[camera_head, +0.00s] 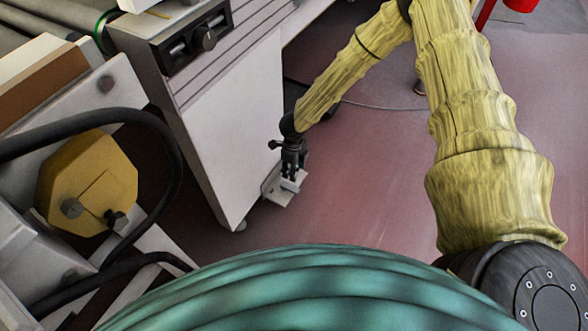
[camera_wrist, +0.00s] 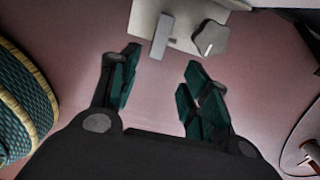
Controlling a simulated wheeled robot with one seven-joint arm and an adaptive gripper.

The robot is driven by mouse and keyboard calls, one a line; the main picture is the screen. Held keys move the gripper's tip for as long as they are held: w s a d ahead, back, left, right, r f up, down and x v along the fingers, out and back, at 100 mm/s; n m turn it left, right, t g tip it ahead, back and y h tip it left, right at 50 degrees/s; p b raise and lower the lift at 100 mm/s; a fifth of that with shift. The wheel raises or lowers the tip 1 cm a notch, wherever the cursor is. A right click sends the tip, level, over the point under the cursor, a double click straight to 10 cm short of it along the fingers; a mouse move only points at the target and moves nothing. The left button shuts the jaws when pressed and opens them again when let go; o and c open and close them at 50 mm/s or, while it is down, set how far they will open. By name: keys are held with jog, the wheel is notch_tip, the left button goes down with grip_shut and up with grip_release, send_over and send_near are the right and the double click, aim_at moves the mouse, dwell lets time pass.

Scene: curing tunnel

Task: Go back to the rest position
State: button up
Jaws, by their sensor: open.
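My gripper (camera_head: 291,178) hangs low over the floor beside the white machine cabinet, at the end of my yellow-sleeved arm. In the wrist view my gripper (camera_wrist: 161,66) shows two dark green fingers spread apart, with nothing between them. A pale plate (camera_wrist: 188,10) lies just beyond the fingertips, bearing a small grey block (camera_wrist: 161,36) and a grey star-shaped knob (camera_wrist: 211,38). In the head view the plate (camera_head: 275,196) sits low at the cabinet's side, partly behind my gripper. I cannot tell whether the fingers touch it.
A yellow housing (camera_head: 88,183) and black hoses (camera_head: 170,135) are at the left. Reddish floor (camera_head: 370,165) is open to the right. A red object (camera_head: 520,4) is at the top right.

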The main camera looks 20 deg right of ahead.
dwell(0.3)
jog(key=s+a+r+n, duration=0.2)
jog(key=s+n, duration=2.6)
jog(key=s, duration=0.8)
notch_tip(320, 180, up, 27)
jog(key=p, duration=2.7)
jog(key=shift+w+d, duration=0.2)
jog(key=shift+w, duration=0.1)
